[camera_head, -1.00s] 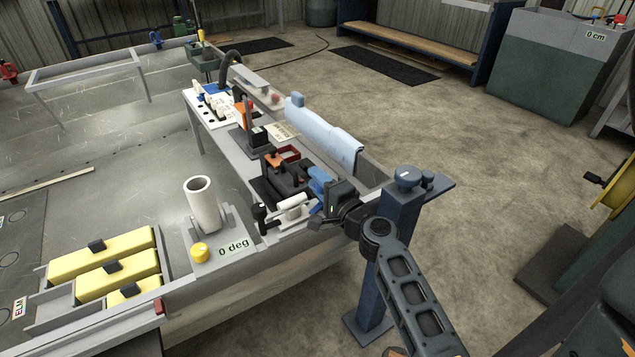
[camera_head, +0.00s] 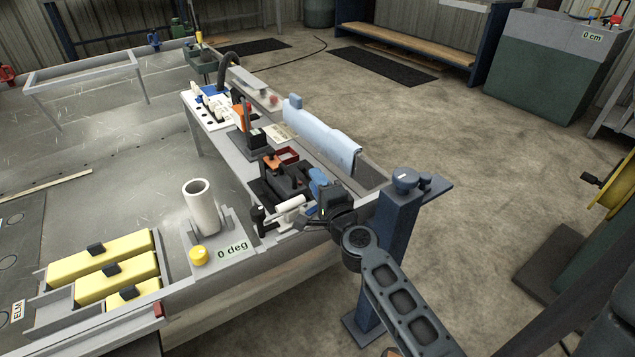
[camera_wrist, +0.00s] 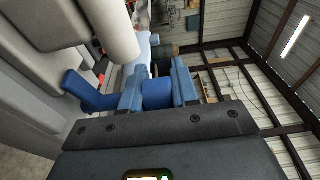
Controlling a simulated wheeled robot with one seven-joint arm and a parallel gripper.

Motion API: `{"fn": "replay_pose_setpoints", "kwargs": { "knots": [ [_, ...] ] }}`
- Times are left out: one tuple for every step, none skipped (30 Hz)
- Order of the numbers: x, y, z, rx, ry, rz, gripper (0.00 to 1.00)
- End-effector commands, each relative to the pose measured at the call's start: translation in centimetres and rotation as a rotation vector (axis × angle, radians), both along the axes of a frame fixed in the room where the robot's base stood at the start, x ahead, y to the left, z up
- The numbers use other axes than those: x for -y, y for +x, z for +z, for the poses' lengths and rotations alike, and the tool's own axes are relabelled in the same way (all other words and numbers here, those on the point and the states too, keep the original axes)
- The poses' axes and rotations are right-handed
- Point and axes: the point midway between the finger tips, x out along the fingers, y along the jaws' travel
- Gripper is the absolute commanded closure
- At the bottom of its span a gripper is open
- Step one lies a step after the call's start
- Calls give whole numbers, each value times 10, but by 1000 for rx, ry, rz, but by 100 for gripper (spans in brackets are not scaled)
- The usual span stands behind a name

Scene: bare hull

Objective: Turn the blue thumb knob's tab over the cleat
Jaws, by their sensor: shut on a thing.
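In the wrist view, my gripper (camera_wrist: 157,88) has its two blue-grey fingers closed on the round body of the blue thumb knob (camera_wrist: 157,95). A darker blue tab (camera_wrist: 88,94) reaches out to the left past the left finger, with its end bent up beside pale grey blocks. The join between tab and knob is hidden behind that finger. I cannot pick out the cleat for certain, nor whether the tab lies over it. In the head view, my gripper is at the near right end of the bench, and its dark body hides the knob.
A white cylinder (camera_wrist: 108,28) stands close to the fingers in the wrist view. In the head view, a blue post (camera_head: 398,225) stands right beside my arm. A light blue draped roll (camera_head: 320,132) lies behind, and a pale tube (camera_head: 202,207) stands to the left.

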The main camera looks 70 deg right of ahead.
Motion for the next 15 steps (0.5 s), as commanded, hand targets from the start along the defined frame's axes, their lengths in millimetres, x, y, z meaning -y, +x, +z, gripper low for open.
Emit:
{"fn": "replay_pose_setpoints", "kwargs": {
  "knots": [
    [0, 1, 2, 1, -2, -3, 100],
    [0, 1, 2, 1, -1, -6, 100],
    [0, 1, 2, 2, -2, -11, 100],
    [0, 1, 2, 2, -2, -15, 100],
    [0, 0, 2, 2, -2, -19, 100],
    [0, 1, 2, 2, -2, -23, 100],
    [0, 1, 2, 2, -2, -26, 100],
    [0, 1, 2, 3, -1, -29, 100],
    [0, 0, 2, 3, -1, -35, 100],
    [0, 0, 2, 2, -2, -40, 100],
    [0, 1, 3, 2, -2, -44, 100],
    [0, 0, 3, 2, -2, -51, 100],
    [0, 0, 3, 2, -2, -56, 100],
    [0, 0, 3, 2, -2, -61, 100],
    [0, 0, 3, 3, -1, -69, 100]
  ]
}}
